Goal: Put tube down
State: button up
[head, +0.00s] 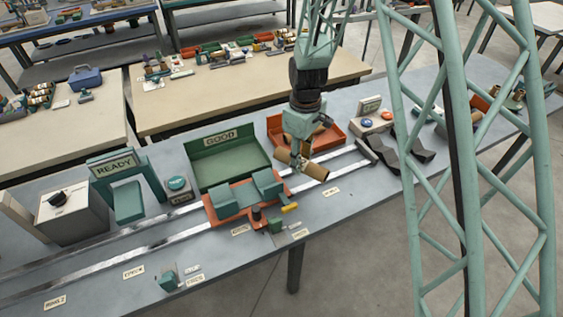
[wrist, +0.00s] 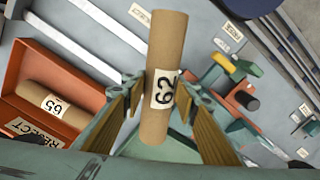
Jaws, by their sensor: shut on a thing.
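A brown cardboard tube (wrist: 163,60) with a white label reading 62 is held between the fingers of my gripper (wrist: 160,105) in the wrist view. In the head view my gripper (head: 297,160) holds the tube (head: 312,171) tilted, above the rails just in front of the orange tray. A second tube (wrist: 52,108), labelled 65, lies inside the orange REJECT tray (wrist: 12,77). The green GOOD tray (head: 208,176) stands to the left of my gripper and looks empty.
Two metal rails (head: 150,239) run along the grey table. An orange carriage (head: 222,216) with green blocks sits on them, left of my gripper. A READY sign (head: 114,168) stands at the left. Dark angled supports (head: 411,153) are at the right.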

jog(key=d+f+m, duration=0.2)
jog(key=d+m, duration=0.4)
jog(key=d, duration=0.3)
jog(key=w+d+f+m, duration=0.1)
jog(key=d+m, duration=0.4)
jog(key=d, duration=0.5)
jog(key=shift+f+m, duration=0.4)
